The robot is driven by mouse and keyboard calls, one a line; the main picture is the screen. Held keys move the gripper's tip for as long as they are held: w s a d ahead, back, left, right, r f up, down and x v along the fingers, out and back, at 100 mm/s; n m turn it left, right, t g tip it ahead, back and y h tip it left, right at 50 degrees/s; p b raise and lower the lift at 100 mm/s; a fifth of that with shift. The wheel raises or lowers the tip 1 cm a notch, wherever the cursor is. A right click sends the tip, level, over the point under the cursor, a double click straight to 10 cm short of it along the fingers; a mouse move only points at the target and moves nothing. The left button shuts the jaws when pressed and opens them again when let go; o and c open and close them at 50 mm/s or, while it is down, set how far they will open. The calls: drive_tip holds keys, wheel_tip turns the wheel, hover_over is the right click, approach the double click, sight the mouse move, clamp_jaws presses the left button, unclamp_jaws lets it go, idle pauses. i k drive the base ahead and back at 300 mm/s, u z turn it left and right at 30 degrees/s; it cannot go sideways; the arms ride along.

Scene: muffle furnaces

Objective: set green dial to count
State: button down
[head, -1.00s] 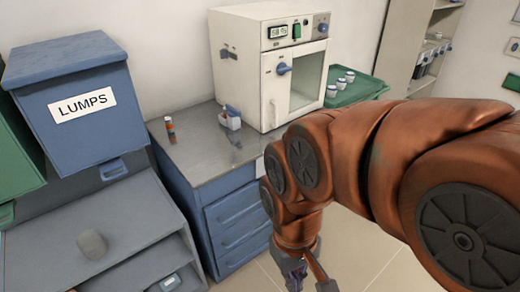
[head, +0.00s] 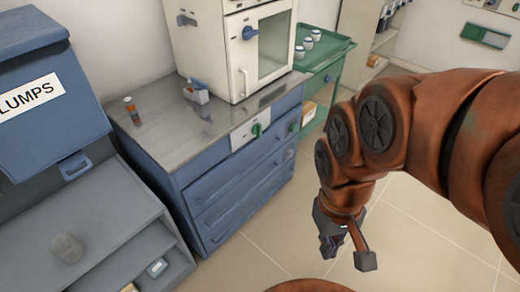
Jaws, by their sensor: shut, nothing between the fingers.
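The green dial (head: 257,130) sits on a pale panel on the front of the blue cabinet (head: 232,190), just below the metal worktop's edge. It is small, and the marks around it are too small to read. My gripper (head: 347,252) hangs low over the tiled floor, in front and to the right of the cabinet. It is apart from the dial and holds nothing. Its fingers are partly seen and point downward.
A white furnace (head: 205,50) with a blue handle stands on the worktop (head: 165,140). A green stand (head: 325,65) holds jars. Bare floor (head: 285,235) lies before the cabinet.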

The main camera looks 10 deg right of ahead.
sight(294, 128)
drive_tip(key=k, duration=0.5)
drive_tip(key=z, duration=1.35)
drive_tip(key=i, duration=1.15)
drive_tip(key=u, duration=2.1)
